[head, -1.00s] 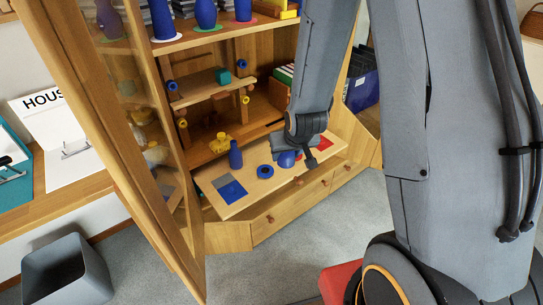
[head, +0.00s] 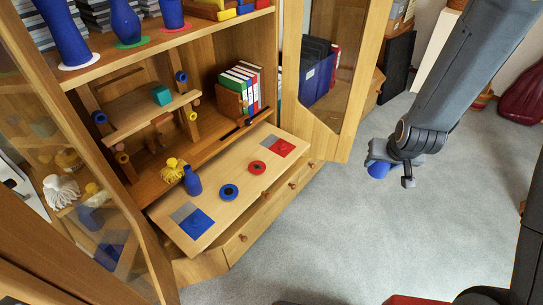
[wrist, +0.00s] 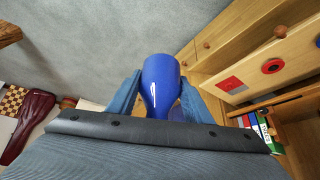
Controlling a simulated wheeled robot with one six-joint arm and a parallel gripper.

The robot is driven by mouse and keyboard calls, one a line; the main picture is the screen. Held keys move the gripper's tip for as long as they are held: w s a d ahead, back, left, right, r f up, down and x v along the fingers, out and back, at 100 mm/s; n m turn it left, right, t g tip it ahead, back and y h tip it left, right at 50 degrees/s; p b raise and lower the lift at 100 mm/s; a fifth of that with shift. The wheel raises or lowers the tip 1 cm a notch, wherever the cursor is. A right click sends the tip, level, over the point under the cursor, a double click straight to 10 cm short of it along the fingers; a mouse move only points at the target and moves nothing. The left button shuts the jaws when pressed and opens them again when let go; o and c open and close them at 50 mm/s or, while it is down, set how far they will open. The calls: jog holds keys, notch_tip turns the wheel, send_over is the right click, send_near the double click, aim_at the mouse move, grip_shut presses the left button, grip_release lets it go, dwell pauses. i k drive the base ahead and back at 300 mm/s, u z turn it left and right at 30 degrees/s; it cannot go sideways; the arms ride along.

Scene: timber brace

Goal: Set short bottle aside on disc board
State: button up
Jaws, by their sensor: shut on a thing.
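My gripper (head: 392,176) is shut on a blue bottle (head: 378,171) and holds it over open floor, right of the cabinet and clear of the board. In the wrist view the blue bottle (wrist: 161,82) sits between my two fingers, its wide end facing away. A pale wooden board (head: 222,214) juts from the cabinet, with a blue ring disc (head: 229,192), a red ring disc (head: 257,168), a blue square (head: 196,222) and a red square (head: 281,148). Another blue bottle (head: 193,181) stands upright near its back edge. I cannot tell which bottle is shorter.
Tall blue vases (head: 125,24) stand on the upper shelf. A yellow figure (head: 173,169) sits behind the board, and books (head: 242,88) stand further right. Glass doors (head: 337,75) flank the opening. The grey carpet (head: 330,235) before the cabinet is clear.

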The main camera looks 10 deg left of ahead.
aim_at(251, 147)
jog(key=z, duration=0.3)
jog(key=i, duration=1)
jog(key=u, duration=1.8)
